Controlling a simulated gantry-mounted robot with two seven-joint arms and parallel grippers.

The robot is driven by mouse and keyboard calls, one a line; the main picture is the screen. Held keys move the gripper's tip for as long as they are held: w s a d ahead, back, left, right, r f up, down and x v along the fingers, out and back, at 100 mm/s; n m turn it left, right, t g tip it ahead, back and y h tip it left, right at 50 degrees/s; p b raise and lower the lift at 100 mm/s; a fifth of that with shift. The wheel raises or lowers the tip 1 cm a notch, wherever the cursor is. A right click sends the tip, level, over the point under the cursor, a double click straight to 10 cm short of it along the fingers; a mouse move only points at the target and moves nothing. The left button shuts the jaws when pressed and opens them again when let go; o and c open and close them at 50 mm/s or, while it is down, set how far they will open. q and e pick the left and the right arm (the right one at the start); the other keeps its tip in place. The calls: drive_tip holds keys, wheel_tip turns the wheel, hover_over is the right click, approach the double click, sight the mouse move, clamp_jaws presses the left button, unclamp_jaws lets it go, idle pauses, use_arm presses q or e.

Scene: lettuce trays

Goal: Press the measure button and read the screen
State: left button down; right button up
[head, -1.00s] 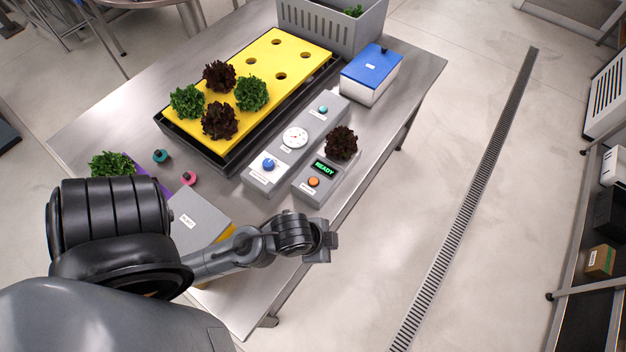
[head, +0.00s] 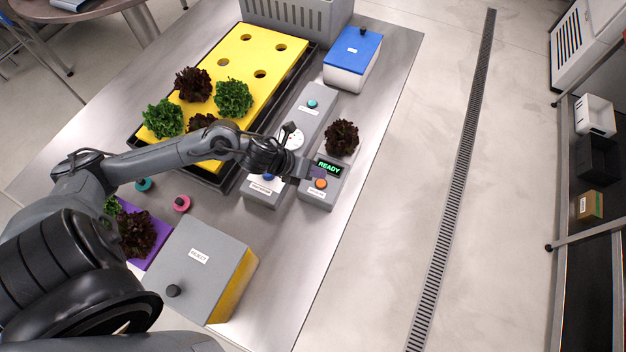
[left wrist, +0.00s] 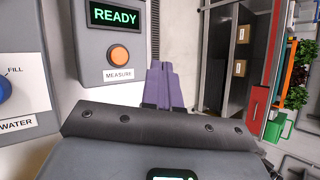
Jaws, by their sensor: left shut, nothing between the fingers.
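The measuring device is a grey box (head: 316,196) with a green READY screen (head: 329,168) and an orange measure button (head: 320,183). A dark red lettuce (head: 341,138) sits at its far end. In the left wrist view the screen (left wrist: 115,15) reads READY and the orange button (left wrist: 119,54) stands above a MEASURE label (left wrist: 118,74). My left gripper (head: 316,172) is shut and empty, beside the button and screen in the head view. In the left wrist view its purple fingertips (left wrist: 165,85) lie right of the button, apart from it in the picture. My right gripper is not in view.
A grey panel (head: 317,97) with a dial and a blue water knob (left wrist: 5,90) stands left of the device. A yellow tray (head: 235,48) with lettuces, a blue-lidded box (head: 355,47) and a grey reject box (head: 200,275) are nearby. The table's right edge is close.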

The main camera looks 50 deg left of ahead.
use_arm(q)
drive_tip(key=shift+w+a+r+t, duration=0.15)
drive_tip(key=shift+w+a+r, duration=0.15)
drive_tip(key=shift+w+r, duration=0.2)
drive_tip(key=shift+w+a+r+t, duration=0.15)
drive_tip(key=shift+w+a+r, duration=0.15)
drive_tip(key=shift+w+r, duration=0.2)
drive_tip(key=shift+f, duration=0.15)
drive_tip(key=b, duration=0.6)
hover_over(318, 183)
wheel_tip(318, 183, down, 8)
drive_tip(key=shift+s+r, duration=0.1)
drive_tip(key=shift+r, duration=0.15)
drive_tip(key=shift+f+b, duration=0.55)
drive_tip(key=shift+b, duration=0.15)
idle(0.7)
drive_tip(key=shift+f+b, duration=0.4)
drive_tip(key=shift+b, duration=0.1)
